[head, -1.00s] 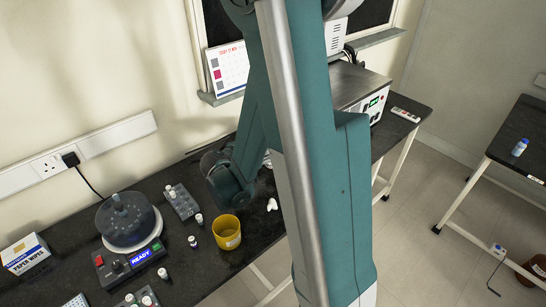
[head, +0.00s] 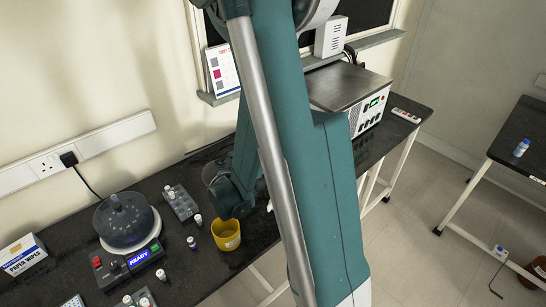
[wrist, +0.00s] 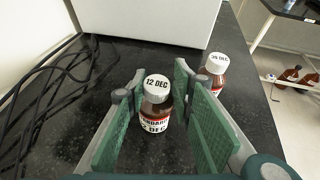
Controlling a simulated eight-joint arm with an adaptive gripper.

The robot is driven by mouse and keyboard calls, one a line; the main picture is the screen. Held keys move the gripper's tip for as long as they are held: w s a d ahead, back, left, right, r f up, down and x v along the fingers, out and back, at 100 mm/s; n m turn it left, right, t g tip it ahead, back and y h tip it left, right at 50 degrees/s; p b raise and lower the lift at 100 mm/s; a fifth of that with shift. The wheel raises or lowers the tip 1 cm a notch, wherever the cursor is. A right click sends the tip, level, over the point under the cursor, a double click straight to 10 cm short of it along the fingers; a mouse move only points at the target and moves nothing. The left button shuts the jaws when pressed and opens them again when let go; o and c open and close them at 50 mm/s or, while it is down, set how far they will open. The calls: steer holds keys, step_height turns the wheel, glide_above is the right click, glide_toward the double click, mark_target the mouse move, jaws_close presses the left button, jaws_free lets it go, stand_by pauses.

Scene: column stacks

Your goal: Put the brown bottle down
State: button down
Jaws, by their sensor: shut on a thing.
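The brown bottle (wrist: 155,108), with a white cap and label both marked 12 DEC, stands upright between the green pads of my gripper (wrist: 158,88) in the wrist view. My gripper is shut on it. I cannot tell whether its base touches the dark bench top (wrist: 95,85). A second brown bottle (wrist: 214,74), with a similar dated white cap, stands just outside the right finger. In the head view my arm hides the gripper and both bottles.
A white-sided box (wrist: 150,18) stands behind the bottles. Dark cables (wrist: 45,95) lie along the left. In the head view, a yellow cup (head: 226,234), small vials and a round dark machine (head: 127,222) occupy the near bench. A grey-topped instrument (head: 350,90) stands farther right.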

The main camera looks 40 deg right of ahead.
steer(key=shift+f, duration=0.1)
steer(key=c, duration=2)
jaws_free()
steer(key=shift+p+v, duration=0.3)
steer(key=shift+v, duration=1)
steer(key=p+v, duration=0.1)
steer(key=v, duration=0.8)
steer(key=shift+a+r+p, duration=0.15)
steer(key=shift+r+p, duration=0.15)
steer(key=shift+p, duration=0.1)
steer(key=shift+a, duration=0.1)
